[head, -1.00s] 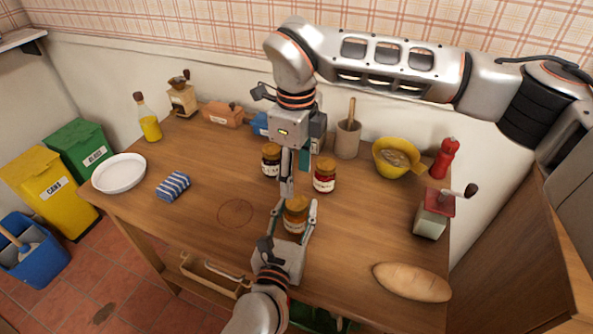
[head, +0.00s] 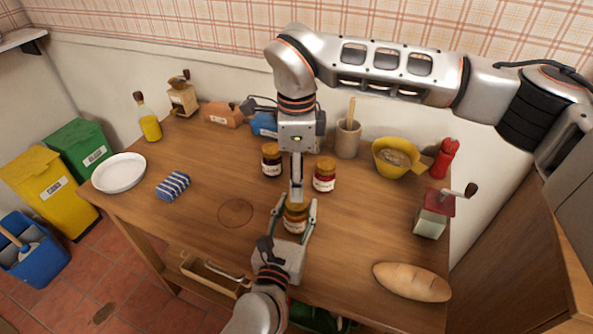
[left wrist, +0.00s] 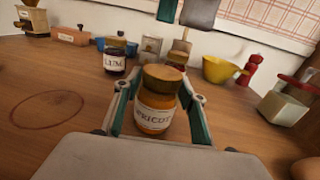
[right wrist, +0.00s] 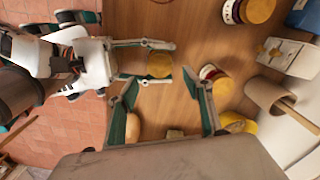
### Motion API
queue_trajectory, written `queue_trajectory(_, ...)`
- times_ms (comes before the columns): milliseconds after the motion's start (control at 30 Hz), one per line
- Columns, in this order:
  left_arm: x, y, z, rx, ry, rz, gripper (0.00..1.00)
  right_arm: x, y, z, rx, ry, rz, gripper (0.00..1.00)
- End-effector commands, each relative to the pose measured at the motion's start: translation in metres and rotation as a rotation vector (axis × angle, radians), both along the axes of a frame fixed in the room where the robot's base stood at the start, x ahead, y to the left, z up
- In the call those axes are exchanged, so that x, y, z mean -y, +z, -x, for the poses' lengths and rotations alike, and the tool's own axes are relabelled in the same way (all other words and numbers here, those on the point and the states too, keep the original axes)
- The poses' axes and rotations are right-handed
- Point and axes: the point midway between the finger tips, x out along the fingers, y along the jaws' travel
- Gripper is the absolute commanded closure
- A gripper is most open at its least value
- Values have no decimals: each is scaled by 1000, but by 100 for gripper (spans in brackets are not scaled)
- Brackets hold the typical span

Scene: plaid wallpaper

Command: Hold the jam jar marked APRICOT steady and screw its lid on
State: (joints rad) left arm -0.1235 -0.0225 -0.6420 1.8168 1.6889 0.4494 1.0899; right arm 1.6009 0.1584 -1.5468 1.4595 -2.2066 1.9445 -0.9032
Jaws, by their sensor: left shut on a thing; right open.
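The APRICOT jar (left wrist: 155,118) stands upright on the table, orange inside, its label partly readable in the left wrist view. A gold lid (left wrist: 163,76) sits on its mouth; I cannot tell how tight it is. The lid shows from above in the right wrist view (right wrist: 159,66). My left gripper (head: 295,213) is shut around the jar's body, one finger on each side. My right gripper (right wrist: 165,100) is open and empty, pointing down above the lid and apart from it. In the head view its fingers hide part of the jar top.
A dark jar (head: 271,160) labelled like PLUM and a red jar (head: 324,176) stand close behind. A utensil crock (head: 347,140), yellow bowl (head: 392,160), grinder (head: 432,215) and bread loaf (head: 412,282) lie around.

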Motion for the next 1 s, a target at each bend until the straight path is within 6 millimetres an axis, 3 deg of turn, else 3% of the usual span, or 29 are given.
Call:
queue_trajectory(200,0,0,0,-1,0,0,100,0,-35,1,-5,-1,0,50)
queue_trajectory(400,0,0,0,-1,0,0,100,0,-58,1,-3,-1,0,50)
queue_trajectory(833,0,0,0,-1,0,0,100,0,-67,0,-1,-1,0,50)
queue_trajectory(867,0,0,0,-1,0,0,100,0,-67,0,-1,-1,0,52)
queue_trajectory(1000,0,0,0,-1,0,0,100,0,-67,0,-1,-1,0,89)
